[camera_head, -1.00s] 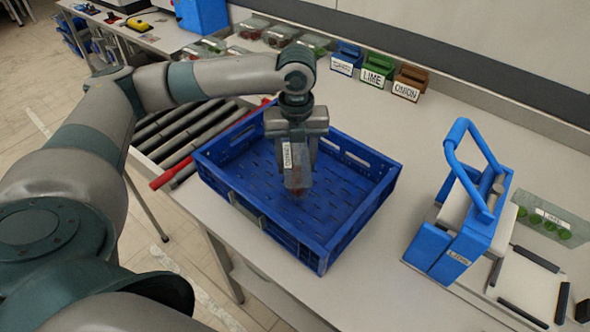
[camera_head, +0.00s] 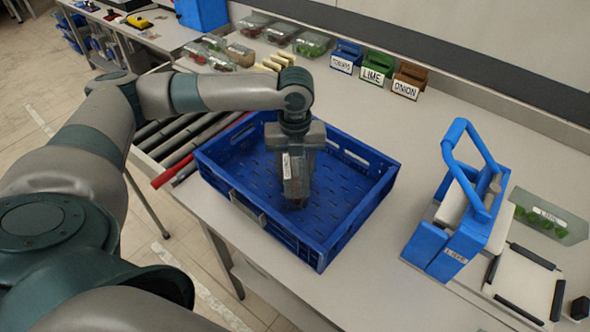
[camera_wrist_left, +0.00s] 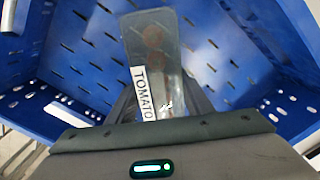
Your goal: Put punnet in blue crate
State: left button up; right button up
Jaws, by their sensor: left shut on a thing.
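The blue crate (camera_head: 345,213) stands on the table at the end of the rollers. My left gripper (camera_head: 294,180) points down inside the crate, shut on a clear punnet (camera_head: 295,190). The punnet hangs on end between the fingers, low in the crate near its middle. In the left wrist view the punnet (camera_wrist_left: 152,50) shows a white TOMATO label and a dim reddish content, with the slotted crate floor (camera_wrist_left: 90,50) behind it. I cannot tell whether the punnet touches the floor. My right gripper is not in view.
Several filled punnets (camera_head: 310,44) lie at the back, with TOMATO, LIME and ONION bins (camera_head: 376,66) beside them. A blue handled device (camera_head: 470,205) and a lime punnet (camera_head: 548,221) stand right. Table between crate and device is clear.

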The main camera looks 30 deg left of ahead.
aim_at(296, 160)
pick_arm(q)
jog(key=o, duration=1.1)
jog(key=shift+f, duration=0.1)
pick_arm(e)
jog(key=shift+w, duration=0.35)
pick_arm(q)
jog(key=shift+r, duration=0.6)
notch_tip(296, 160, up, 5)
jog(key=shift+r+b, duration=0.1)
jog(key=shift+b, duration=0.4)
notch_tip(296, 160, up, 6)
jog(key=shift+f+b, duration=0.25)
jog(key=shift+b, duration=0.05)
jog(key=shift+r, duration=0.2)
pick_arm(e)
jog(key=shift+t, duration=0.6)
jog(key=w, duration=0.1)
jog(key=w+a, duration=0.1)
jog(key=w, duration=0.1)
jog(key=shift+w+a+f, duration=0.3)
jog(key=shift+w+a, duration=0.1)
